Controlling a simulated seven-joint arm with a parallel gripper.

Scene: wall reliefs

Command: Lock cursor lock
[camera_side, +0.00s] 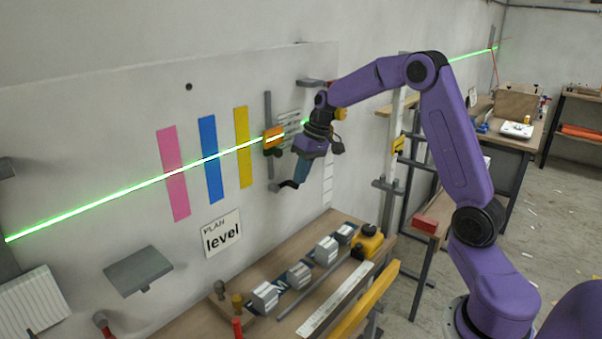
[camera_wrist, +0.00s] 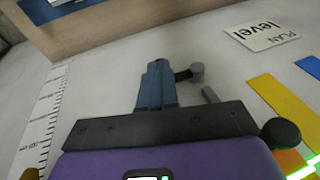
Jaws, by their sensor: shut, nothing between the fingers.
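The cursor (camera_side: 273,137) is an orange block on a dark vertical rail (camera_side: 268,105) on the wall panel, with the green laser line crossing it. Part of its orange shows at the lower right of the wrist view (camera_wrist: 291,162), beside a dark round knob (camera_wrist: 281,134); I cannot tell whether that knob is its lock. My gripper (camera_side: 298,184) is below and right of the cursor, pointing down, shut and empty. Its blue fingers (camera_wrist: 157,66) also show in the wrist view. A short dark arm with a grey end (camera_wrist: 196,71) shows beside the fingertips; contact is unclear.
Pink (camera_side: 173,175), blue (camera_side: 210,160) and yellow (camera_side: 243,147) strips are on the panel left of the cursor. A "PLAN level" sign (camera_side: 222,235) is below them. A bench with grey blocks (camera_side: 265,297) stands below. A white scale (camera_wrist: 42,118) is near the gripper.

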